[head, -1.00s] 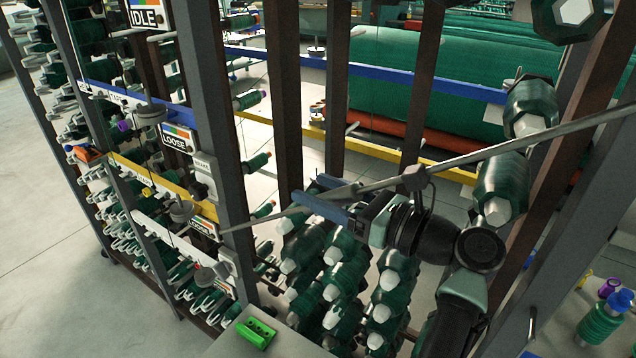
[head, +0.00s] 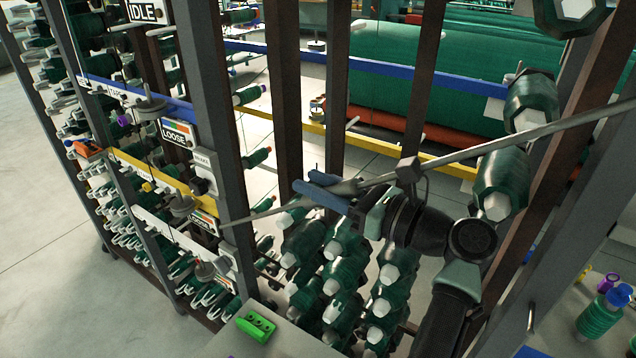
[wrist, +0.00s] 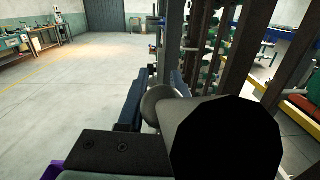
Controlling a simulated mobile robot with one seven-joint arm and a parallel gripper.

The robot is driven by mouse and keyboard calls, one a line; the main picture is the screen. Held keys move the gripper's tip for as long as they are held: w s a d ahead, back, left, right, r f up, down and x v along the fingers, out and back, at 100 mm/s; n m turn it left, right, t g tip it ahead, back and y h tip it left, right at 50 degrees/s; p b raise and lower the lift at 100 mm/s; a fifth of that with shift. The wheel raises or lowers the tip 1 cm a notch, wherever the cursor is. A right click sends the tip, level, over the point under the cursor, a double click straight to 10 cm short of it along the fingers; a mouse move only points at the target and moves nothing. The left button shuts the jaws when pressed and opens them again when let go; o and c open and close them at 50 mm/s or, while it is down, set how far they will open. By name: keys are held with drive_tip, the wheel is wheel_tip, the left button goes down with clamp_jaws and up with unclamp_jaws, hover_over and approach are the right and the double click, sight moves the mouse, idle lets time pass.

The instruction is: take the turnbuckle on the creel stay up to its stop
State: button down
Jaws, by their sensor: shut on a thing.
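The creel stay (head: 520,137) is a thin grey rod running diagonally from the upper right down to the left in the head view. Its thicker, tapered turnbuckle (head: 347,188) lies between the blue fingers of my gripper (head: 322,188). My gripper is shut on the turnbuckle, and the fingers hide part of it. In the wrist view the turnbuckle (wrist: 160,101) shows as a rounded grey end beside the blue fingers (wrist: 131,100). A large dark cylinder in front covers much of that view. No stop can be made out.
Dark creel posts (head: 283,100) stand close behind and left of my gripper. Green yarn bobbins (head: 340,275) fill the space below it. Open floor (head: 40,220) lies at the far left.

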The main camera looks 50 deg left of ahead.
drive_tip(key=shift+s+d+n+g+h+b, duration=0.1)
drive_tip(key=shift+n+g+h+b, duration=0.1)
drive_tip(key=shift+n+g, duration=0.65)
drive_tip(key=shift+s+n+g+h+b, duration=0.15)
drive_tip(key=shift+n+g, duration=0.4)
drive_tip(key=shift+n, duration=0.6)
drive_tip(key=c, duration=0.6)
unclamp_jaws()
wheel_tip(320, 180, up, 10)
drive_tip(key=shift+r+b, duration=0.1)
drive_tip(key=shift+b, duration=0.45)
